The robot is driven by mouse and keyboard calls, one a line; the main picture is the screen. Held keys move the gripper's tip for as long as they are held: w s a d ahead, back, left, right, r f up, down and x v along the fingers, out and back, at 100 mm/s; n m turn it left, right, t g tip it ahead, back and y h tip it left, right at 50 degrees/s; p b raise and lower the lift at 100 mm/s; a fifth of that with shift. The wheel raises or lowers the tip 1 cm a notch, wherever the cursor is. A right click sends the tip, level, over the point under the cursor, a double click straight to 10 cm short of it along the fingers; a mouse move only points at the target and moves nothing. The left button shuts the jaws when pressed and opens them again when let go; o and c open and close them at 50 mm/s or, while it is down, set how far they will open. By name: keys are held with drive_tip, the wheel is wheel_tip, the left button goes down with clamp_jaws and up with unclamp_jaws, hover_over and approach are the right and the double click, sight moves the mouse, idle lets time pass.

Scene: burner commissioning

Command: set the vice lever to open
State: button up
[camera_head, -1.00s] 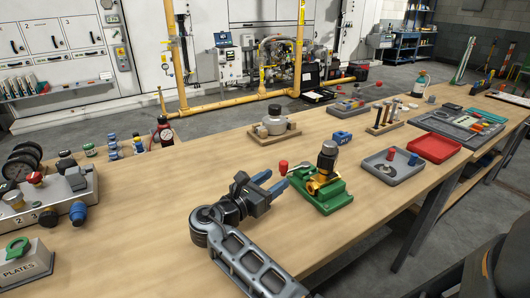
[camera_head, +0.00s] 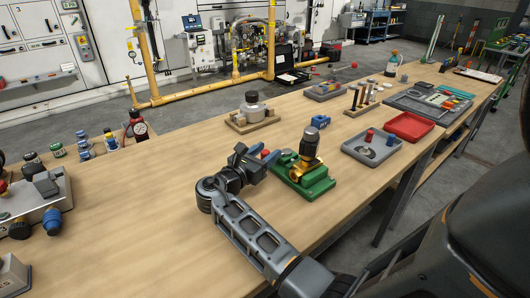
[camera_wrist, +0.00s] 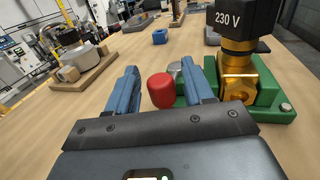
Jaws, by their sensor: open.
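The green vice (camera_head: 303,183) sits on the wooden bench and holds a brass valve (camera_head: 297,170) with a black coil block on top, marked 230 V in the wrist view (camera_wrist: 240,18). The vice lever has a red knob (camera_wrist: 161,90); the knob also shows in the head view (camera_head: 265,154). My gripper (camera_wrist: 160,85) is open, its two blue fingers on either side of the red knob, with the right finger close to the vice. I cannot tell whether a finger touches the knob. The lever's shaft is mostly hidden.
A round grey part on a wooden base (camera_head: 251,112) stands behind, left of the vice. A small blue block (camera_head: 320,121) lies behind the vice. A grey tray (camera_head: 371,148) and a red tray (camera_head: 410,126) lie to the right.

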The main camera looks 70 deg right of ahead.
clamp_jaws()
idle(0.5)
